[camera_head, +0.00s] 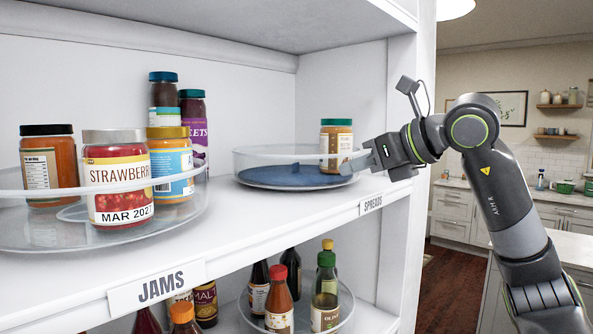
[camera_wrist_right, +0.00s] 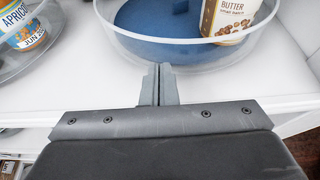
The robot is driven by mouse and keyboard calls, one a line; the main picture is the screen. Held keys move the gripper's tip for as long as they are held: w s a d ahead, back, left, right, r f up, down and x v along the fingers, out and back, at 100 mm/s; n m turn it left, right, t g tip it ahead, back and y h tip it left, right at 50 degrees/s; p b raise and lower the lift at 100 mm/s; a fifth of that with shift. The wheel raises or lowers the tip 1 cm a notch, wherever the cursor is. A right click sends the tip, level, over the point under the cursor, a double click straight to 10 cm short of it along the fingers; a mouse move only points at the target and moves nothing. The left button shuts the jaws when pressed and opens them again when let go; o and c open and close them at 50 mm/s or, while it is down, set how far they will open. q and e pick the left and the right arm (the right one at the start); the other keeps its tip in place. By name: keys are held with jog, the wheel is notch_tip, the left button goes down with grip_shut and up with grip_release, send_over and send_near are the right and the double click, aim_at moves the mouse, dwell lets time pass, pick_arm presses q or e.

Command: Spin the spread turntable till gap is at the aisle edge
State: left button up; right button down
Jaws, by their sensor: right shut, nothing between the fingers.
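The spread turntable (camera_head: 262,156) is a clear-rimmed round tray with a blue base, on the shelf behind the SPREADS label (camera_head: 371,204). One jar with a teal lid (camera_head: 337,138) stands at its back right; the rest of the visible blue base is bare, including the front and left. In the right wrist view the jar (camera_wrist_right: 228,17) reads BUTTER and the clear rim (camera_wrist_right: 195,52) is close ahead. My right gripper (camera_head: 349,164) is shut and empty at the turntable's right front rim; its fingertips (camera_wrist_right: 159,70) look at or very near the rim. My left gripper is not in view.
A JAMS turntable (camera_head: 30,233) with several jars, including a strawberry jar (camera_head: 118,180), stands to the left. A lower shelf holds bottles (camera_head: 325,292) on another turntable. The shelf's right upright (camera_head: 405,240) is close to my right arm. Shelf between the turntables is clear.

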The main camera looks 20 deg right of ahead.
jog(key=shift+w+a+p, duration=0.1)
jog(key=shift+w+p, duration=0.4)
jog(key=shift+w, duration=0.25)
jog(key=shift+w+d+b, duration=0.1)
jog(key=shift+d+b, duration=0.25)
jog(key=shift+d, duration=1)
jog(key=shift+w+d+p, duration=0.15)
jog(key=shift+w+d, duration=0.2)
jog(key=shift+d, duration=0.2)
jog(key=shift+w+d+p, duration=0.15)
jog(key=shift+w+d, duration=0.15)
jog(key=shift+d, duration=0.25)
